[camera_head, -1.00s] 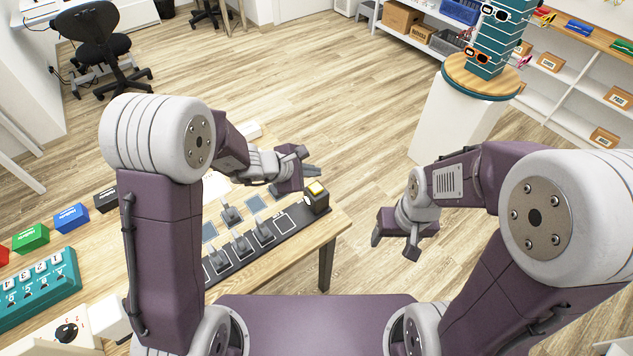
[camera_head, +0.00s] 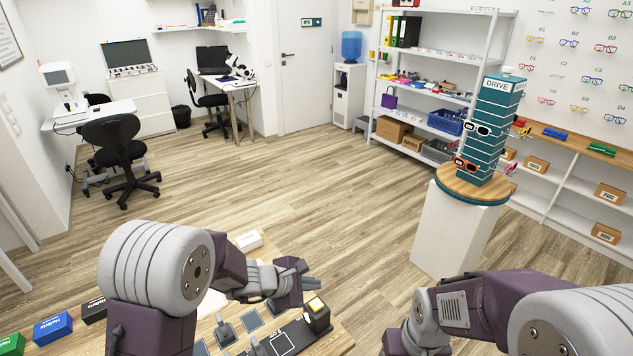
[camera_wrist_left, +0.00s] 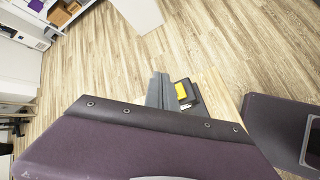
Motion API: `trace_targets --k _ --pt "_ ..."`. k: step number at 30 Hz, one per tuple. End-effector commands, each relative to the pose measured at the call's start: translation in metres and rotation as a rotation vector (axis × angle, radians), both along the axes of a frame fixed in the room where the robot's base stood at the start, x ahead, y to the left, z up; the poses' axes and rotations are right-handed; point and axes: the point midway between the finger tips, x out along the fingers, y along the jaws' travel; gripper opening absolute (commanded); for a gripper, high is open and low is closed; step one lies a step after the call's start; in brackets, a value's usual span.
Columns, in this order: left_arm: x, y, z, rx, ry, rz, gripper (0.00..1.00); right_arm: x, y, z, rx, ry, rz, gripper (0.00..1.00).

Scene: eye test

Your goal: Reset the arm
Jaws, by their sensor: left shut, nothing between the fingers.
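My left gripper (camera_head: 303,279) is shut and empty in the head view, held out over the far right corner of the wooden table. A black block with a yellow top (camera_head: 317,315) stands just below it in the picture. In the left wrist view the grey fingers (camera_wrist_left: 159,90) show beside the yellow-topped block (camera_wrist_left: 183,92); nothing shows between them. My right arm comes in from the right, with its wrist (camera_head: 425,318) low in the head view. Its fingertips are cut off by the bottom edge.
The wooden table (camera_head: 338,343) bears small boxes, a white box (camera_head: 249,241) and a dark tray (camera_head: 282,342) with grey pieces. A white pedestal (camera_head: 450,232) carries a teal glasses stand (camera_head: 485,135). Office chairs (camera_head: 118,160) stand far left. The middle floor is clear.

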Motion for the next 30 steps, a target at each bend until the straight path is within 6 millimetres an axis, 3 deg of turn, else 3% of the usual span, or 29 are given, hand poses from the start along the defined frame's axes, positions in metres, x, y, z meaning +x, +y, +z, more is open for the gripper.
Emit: trace_targets --k 3,6,11,15,18,24,30 --pt "0.009 0.013 0.031 -0.004 -0.067 0.022 0.0 0.0 0.0 0.0 0.0 0.0 0.0 0.67" --pt "-0.024 0.026 0.042 0.119 -0.12 -0.15 0.0 0.0 0.0 0.0 0.0 0.0 0.0 0.67" --pt "-0.091 0.056 0.028 0.382 -0.151 -0.516 0.0 0.0 0.0 0.0 0.0 0.0 0.0 0.67" --pt "-0.148 0.1 0.008 0.636 -0.147 -0.877 0.0 0.0 0.0 0.0 0.0 0.0 0.0 0.67" --pt "-0.175 0.132 -0.003 0.783 -0.131 -1.106 0.0 0.0 0.0 0.0 0.0 0.0 0.0 0.67" --pt "-0.194 0.166 -0.014 0.923 -0.105 -1.354 0.0 0.0 0.0 0.0 0.0 0.0 0.0 0.67" --pt "-0.193 0.169 -0.014 0.935 -0.102 -1.359 0.0 0.0 0.0 0.0 0.0 0.0 0.0 0.67"
